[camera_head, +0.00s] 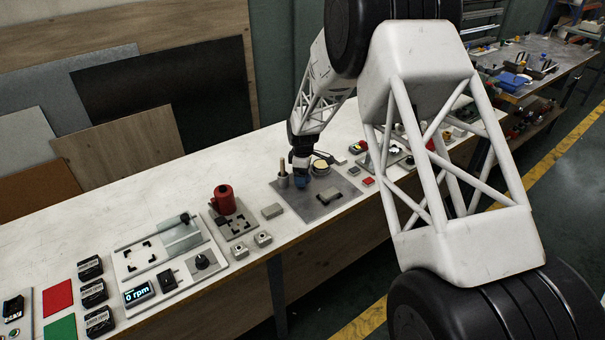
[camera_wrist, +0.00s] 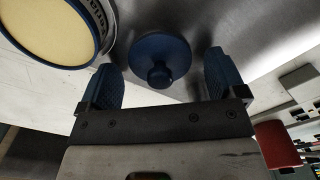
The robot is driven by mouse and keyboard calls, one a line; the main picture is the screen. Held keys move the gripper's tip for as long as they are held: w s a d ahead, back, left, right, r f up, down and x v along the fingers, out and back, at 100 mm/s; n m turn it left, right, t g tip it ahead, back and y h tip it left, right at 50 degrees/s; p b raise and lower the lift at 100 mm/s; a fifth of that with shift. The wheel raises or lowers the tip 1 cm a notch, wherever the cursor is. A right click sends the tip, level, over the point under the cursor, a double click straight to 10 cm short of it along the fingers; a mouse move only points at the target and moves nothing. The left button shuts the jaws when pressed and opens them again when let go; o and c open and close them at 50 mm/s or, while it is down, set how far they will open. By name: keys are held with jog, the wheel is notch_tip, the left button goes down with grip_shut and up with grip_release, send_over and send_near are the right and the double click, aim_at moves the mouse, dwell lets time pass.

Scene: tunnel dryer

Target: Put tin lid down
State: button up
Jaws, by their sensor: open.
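The blue tin lid (camera_wrist: 160,52), a round disc with a small knob, shows in the wrist view against the grey metal plate (camera_head: 345,201); it looks to lie flat with its knob toward me. My gripper (camera_wrist: 162,82) is open, with one blue finger on each side of the knob and visible gaps between. The open tin (camera_wrist: 52,30), with pale yellow contents, is beside the lid. In the head view my gripper (camera_head: 301,180) is low over the plate, and the tin (camera_head: 321,166) is just right of it. The lid cannot be told apart from the blue fingers there.
A post-like tool in a holder (camera_head: 282,174) stands close to the left of my gripper. A red container (camera_head: 222,199) stands on a fixture to the left. The rear of the white bench is clear.

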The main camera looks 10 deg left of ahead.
jog(key=shift+r, duration=0.1)
notch_tip(320, 180, up, 12)
dwell(0.8)
dwell(0.7)
jog(key=s+d+r+m+t, duration=0.1)
jog(key=s+d+r+m, duration=0.8)
jog(key=s+d+r, duration=1.2)
jog(key=s+d+m, duration=0.3)
jog(key=s+d, duration=0.1)
jog(key=s, duration=0.6)
jog(key=s+d+m+t, duration=0.1)
jog(key=s+d+m, duration=0.2)
jog(key=s, duration=0.7)
jog(key=s+d+m, duration=0.3)
jog(key=s+d, duration=0.3)
jog(key=s, duration=0.4)
jog(key=shift+s+f+t, duration=0.25)
jog(key=shift+s+t, duration=0.05)
